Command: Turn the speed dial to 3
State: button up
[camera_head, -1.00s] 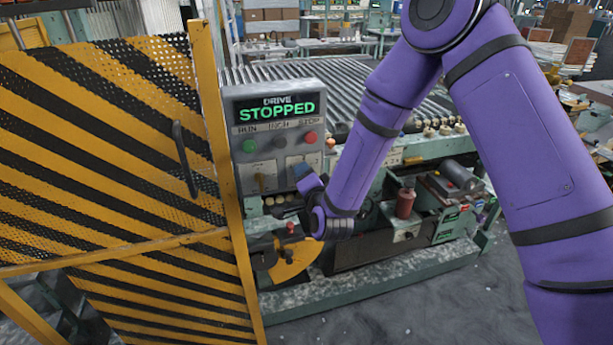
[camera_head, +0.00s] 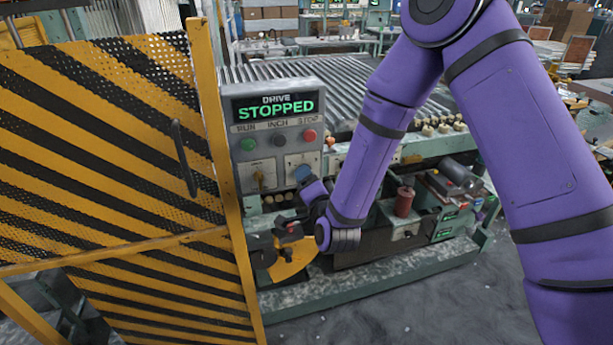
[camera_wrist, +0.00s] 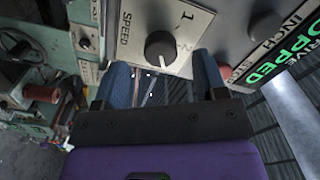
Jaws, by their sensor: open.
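The speed dial (camera_wrist: 160,47) is a dark round knob on a pale plate marked SPEED, in the wrist view. In the head view my gripper (camera_head: 303,176) is at the lower right of the grey control panel (camera_head: 236,122) and hides the dial there.
The panel display (camera_head: 275,107) reads DRIVE STOPPED, above the RUN, INCH and STOP buttons. A lever switch (camera_head: 260,179) sits left of my gripper. A yellow-black striped guard (camera_head: 100,150) stands close at left. A roller conveyor (camera_head: 370,85) runs behind.

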jog(key=v, duration=0.7)
dwell(0.3)
jog(key=d+r+n+g+h, duration=0.1)
jog(key=d+r+n+g, duration=0.2)
jog(key=d+r, duration=0.45)
jog(key=d+r+n+g+h, duration=0.1)
jog(key=d+r+n+g, duration=0.3)
jog(key=r, duration=0.6)
jog(key=s+d+r+g+h, duration=0.1)
jog(key=s+d+r, duration=0.2)
jog(key=s+d, duration=0.2)
jog(key=s+d+r+n+g+h, duration=0.1)
jog(key=s+d, duration=0.4)
jog(key=s, duration=0.6)
jog(key=s+d+r+n+g+h, duration=0.1)
jog(key=s+d+r+g, duration=0.2)
jog(key=s+d+r, duration=0.2)
jog(key=s, duration=0.3)
jog(key=shift+s, duration=0.4)
